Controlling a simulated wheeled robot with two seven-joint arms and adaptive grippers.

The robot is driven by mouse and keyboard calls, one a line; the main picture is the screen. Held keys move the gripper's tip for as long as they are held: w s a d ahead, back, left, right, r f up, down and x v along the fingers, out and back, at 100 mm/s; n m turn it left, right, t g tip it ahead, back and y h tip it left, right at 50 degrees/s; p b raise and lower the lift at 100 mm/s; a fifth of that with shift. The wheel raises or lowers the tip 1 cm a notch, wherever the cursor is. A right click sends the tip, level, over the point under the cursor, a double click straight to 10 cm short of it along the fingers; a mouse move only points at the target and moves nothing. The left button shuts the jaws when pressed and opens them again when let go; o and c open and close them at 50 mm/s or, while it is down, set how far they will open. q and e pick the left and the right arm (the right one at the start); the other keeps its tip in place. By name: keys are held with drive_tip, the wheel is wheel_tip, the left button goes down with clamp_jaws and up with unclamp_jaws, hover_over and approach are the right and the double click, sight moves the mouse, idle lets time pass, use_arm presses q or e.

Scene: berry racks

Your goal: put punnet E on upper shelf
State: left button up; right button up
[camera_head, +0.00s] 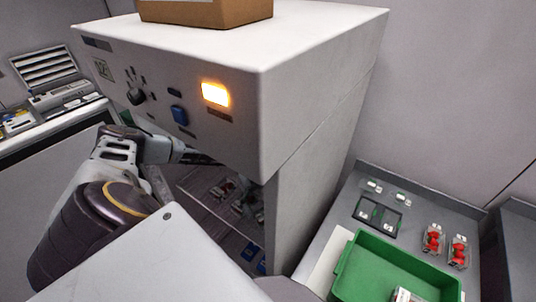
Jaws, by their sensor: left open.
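My left arm comes in from the left, and its wrist passes beneath the front of a white cabinet (300,110). My left gripper (240,197) is small and partly hidden in the dark opening under the cabinet; it is open. Reddish and pale bits show close to it, too small to tell whether they are a punnet. Two clear punnets with red berries, a left one (432,240) and a right one (458,251), stand on the grey bench at right. No letter E is readable, so I cannot tell which punnet is E. My right gripper is not in view.
A green crate (356,250) stands on the grey bench (340,215), with a black tray (378,216) behind it. A brown box (205,12) sits on the cabinet top. The cabinet's lower front edge overhangs my left wrist closely. A white panel fills the lower foreground.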

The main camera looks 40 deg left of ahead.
use_arm(q)
drive_tip(key=b+v, duration=0.2)
drive_tip(key=v, duration=0.8)
drive_tip(key=shift+a, duration=0.15)
idle(0.6)
